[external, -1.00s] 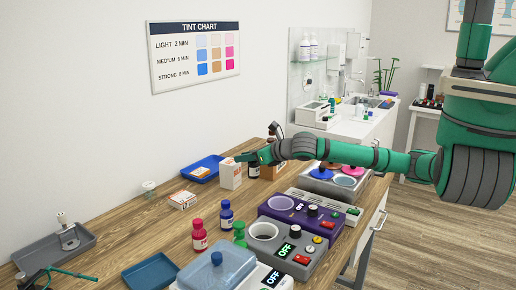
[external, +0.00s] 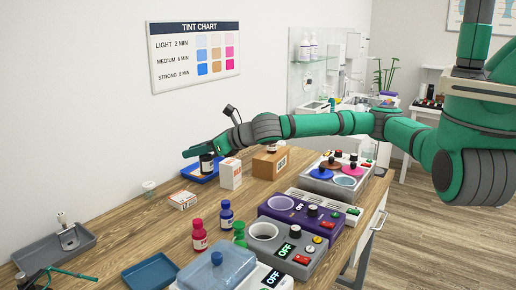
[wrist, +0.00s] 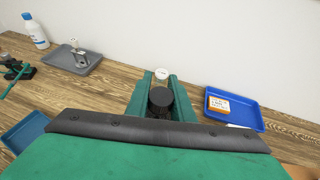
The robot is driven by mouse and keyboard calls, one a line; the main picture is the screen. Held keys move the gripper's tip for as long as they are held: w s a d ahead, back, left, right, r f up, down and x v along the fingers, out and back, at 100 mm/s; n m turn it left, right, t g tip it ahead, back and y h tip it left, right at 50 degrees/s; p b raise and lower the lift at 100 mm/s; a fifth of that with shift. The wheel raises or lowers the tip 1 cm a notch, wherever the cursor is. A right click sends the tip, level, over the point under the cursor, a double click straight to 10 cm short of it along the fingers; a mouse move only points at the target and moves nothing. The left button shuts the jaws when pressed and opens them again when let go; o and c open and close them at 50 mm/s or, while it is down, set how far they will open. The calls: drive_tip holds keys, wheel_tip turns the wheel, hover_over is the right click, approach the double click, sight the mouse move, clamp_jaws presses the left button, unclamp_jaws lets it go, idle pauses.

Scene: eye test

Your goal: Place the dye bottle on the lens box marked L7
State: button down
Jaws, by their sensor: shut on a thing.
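My gripper (external: 196,153) is shut on a dark bottle with a black cap (external: 206,164), apparently the dye bottle. It holds the bottle upright, in line with the blue tray. In the wrist view, the black cap (wrist: 160,98) is between the green fingers. A flat white-and-orange box (external: 182,200) lies on the wooden table. A similar box (wrist: 218,104) lies in the blue tray (wrist: 248,116). A taller white box (external: 230,174) stands right of the bottle. No marking L7 is readable, so I cannot tell which box bears it.
A small glass jar (external: 149,188) stands left of the flat box. Pink (external: 199,234), blue (external: 226,213) and green (external: 239,233) bottles stand nearer the front. A cardboard box (external: 270,163) is at the right. Bare table lies around the flat box.

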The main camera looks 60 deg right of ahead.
drive_tip(key=w+f, duration=0.3)
drive_tip(key=w, duration=0.1)
drive_tip(key=w+f, duration=0.8)
drive_tip(key=w, duration=0.1)
drive_tip(key=shift+w+d+f, duration=0.1)
drive_tip(key=shift+f, duration=0.75)
drive_tip(key=shift+f, duration=0.2)
drive_tip(key=c, duration=1.5)
unclamp_jaws()
drive_tip(key=shift+c, duration=0.2)
drive_tip(key=shift+r, duration=0.1)
